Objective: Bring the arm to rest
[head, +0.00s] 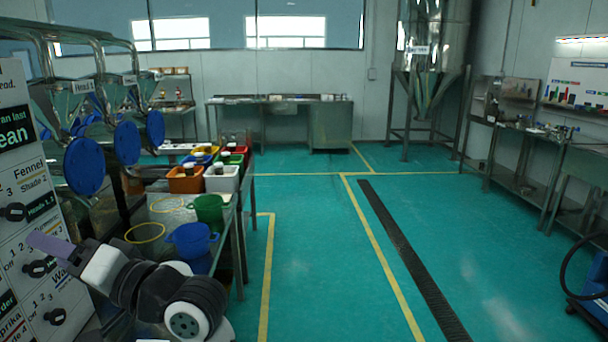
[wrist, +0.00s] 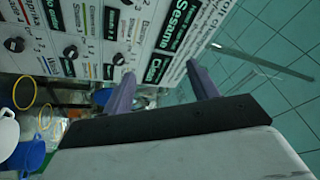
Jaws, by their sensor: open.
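My arm (head: 165,295) is bent low at the lower left of the head view. It is in front of the lower end of the panel and the work table. My gripper (head: 48,243) points left toward the labelled panel (head: 22,185) with black knobs. In the wrist view my gripper (wrist: 162,88) shows two purple fingers spread apart with nothing between them. The panel (wrist: 105,35) lies beyond the fingers. I cannot tell the exact gap between fingertips and panel.
A metal table (head: 236,215) holds a green bucket (head: 209,212), a blue bucket (head: 191,238), yellow rings (head: 145,232) and several coloured bins (head: 186,180). Machines with blue round covers (head: 84,166) stand behind. The green floor (head: 310,250) to the right is clear, with a dark drain strip (head: 410,255).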

